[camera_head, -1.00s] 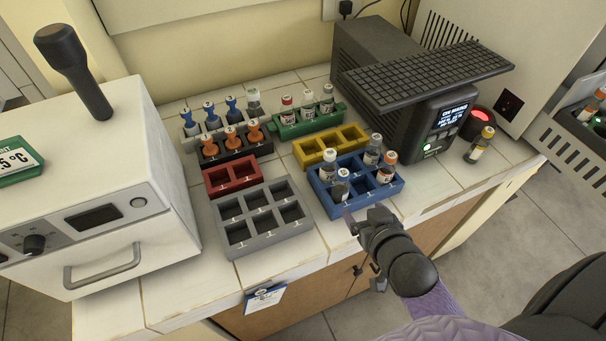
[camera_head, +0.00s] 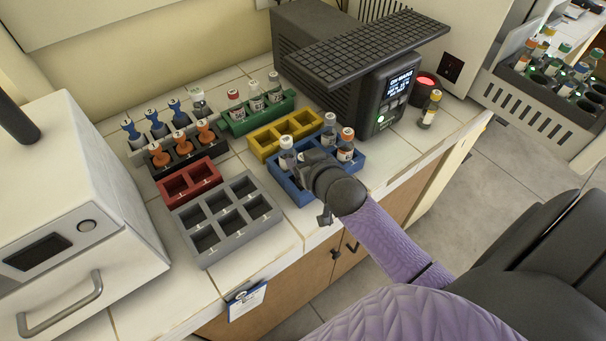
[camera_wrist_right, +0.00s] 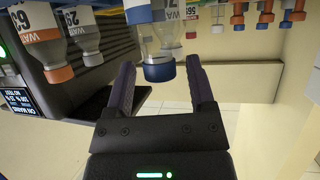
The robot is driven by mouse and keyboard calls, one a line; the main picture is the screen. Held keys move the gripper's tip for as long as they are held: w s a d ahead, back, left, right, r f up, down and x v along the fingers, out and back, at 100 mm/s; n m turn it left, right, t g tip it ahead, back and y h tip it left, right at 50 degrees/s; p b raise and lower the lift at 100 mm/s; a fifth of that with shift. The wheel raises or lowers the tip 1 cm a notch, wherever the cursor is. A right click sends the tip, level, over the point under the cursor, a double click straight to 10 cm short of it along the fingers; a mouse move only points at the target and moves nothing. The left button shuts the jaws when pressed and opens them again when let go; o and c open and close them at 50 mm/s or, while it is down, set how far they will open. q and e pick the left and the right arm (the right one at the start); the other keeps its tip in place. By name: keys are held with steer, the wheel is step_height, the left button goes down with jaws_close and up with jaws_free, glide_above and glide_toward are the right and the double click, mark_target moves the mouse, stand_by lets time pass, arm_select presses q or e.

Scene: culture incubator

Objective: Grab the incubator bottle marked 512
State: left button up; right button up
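The blue rack (camera_head: 296,193) holds clear bottles with white labels: a white-topped one (camera_head: 287,154), another (camera_head: 329,130) at the back, and an orange-capped one (camera_head: 346,146) at the right. My right gripper (camera_head: 312,165) is over the rack's front and hides part of it. In the upside-down right wrist view my gripper (camera_wrist_right: 160,68) is open, with a blue-capped bottle (camera_wrist_right: 159,72) showing between its fingers; contact is not visible. Labels there are partly cut off, and I cannot read 512 on any bottle. My left gripper is not in view.
An empty grey rack (camera_head: 241,240), a red rack (camera_head: 187,183) and a yellow rack (camera_head: 268,143) stand left and behind. A green rack (camera_head: 253,121) holds several bottles. The dark device (camera_head: 335,70) overhangs behind. A lone bottle (camera_head: 431,110) stands at the right edge.

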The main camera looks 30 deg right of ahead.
jaws_close()
